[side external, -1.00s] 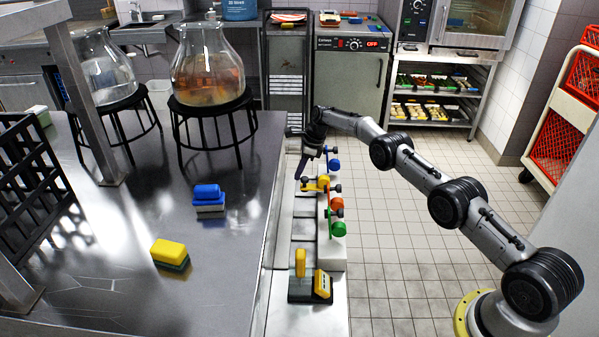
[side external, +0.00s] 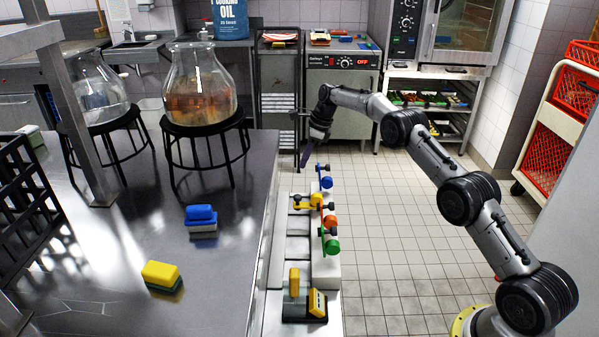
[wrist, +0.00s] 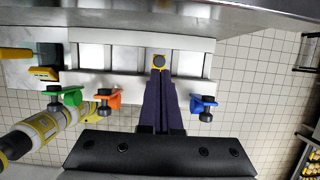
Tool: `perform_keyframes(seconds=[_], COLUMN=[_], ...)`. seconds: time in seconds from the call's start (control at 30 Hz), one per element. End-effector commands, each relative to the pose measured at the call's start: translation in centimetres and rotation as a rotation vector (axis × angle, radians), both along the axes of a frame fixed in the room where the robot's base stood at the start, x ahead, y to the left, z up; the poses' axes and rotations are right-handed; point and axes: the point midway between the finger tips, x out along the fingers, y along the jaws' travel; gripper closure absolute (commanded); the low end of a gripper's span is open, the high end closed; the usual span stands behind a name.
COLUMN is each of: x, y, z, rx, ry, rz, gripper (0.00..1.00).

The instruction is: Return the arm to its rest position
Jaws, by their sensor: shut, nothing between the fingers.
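My gripper (side external: 304,162) hangs in the side external view above the far end of the white rack, fingers pointing down and slightly left. In the wrist view my gripper (wrist: 159,72) shows its dark fingers together, with nothing between them. My arm reaches back from its base at lower right. The white rack (side external: 326,266) carries blue (side external: 326,182), yellow (side external: 316,200), orange (side external: 330,222) and green (side external: 332,246) clamp-like parts. The fingers appear clear of them; exact height above the rack is hard to tell.
Glass jars (side external: 200,85) stand on black stools behind. A black-and-yellow fixture (side external: 303,306) sits at the near rack end. Tiled floor right of the rack is clear.

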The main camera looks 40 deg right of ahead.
Motion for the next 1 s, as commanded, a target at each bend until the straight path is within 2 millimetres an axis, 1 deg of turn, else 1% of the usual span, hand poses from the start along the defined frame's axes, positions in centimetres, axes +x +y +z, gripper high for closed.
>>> perform_keyframes(seconds=[0.03,0.13,0.47,0.53,0.57,0.67,0.77,0.8,0.87,0.9,0.97,1.0], x=[-0.1,-0.3,-0.3,-0.2,-0.1,0.4,0.7,0.4,-0.4,-1.2,-2.5,-3.5], y=[-0.1,-0.2,-0.3,0.0,0.2,0.8,2.2,3.0,4.2,5.0,6.2,6.9], z=[0.5,0.9,1.1,1.1,1.5,4.3,9.6,12.2,15.6,17.7,20.6,22.3], rx=[-0.001,0.000,0.000,0.000,-0.002,-0.015,-0.036,-0.044,-0.056,-0.064,-0.078,-0.090], ry=[-0.001,0.000,0.000,0.000,-0.005,-0.046,-0.114,-0.139,-0.167,-0.183,-0.207,-0.222], rz=[0.000,0.000,0.000,0.004,0.007,0.018,0.038,0.049,0.065,0.074,0.094,0.113], gripper=[1.00,1.00,1.00,1.00,1.00,1.00,1.00,1.00,1.00,1.00,1.00,1.00])
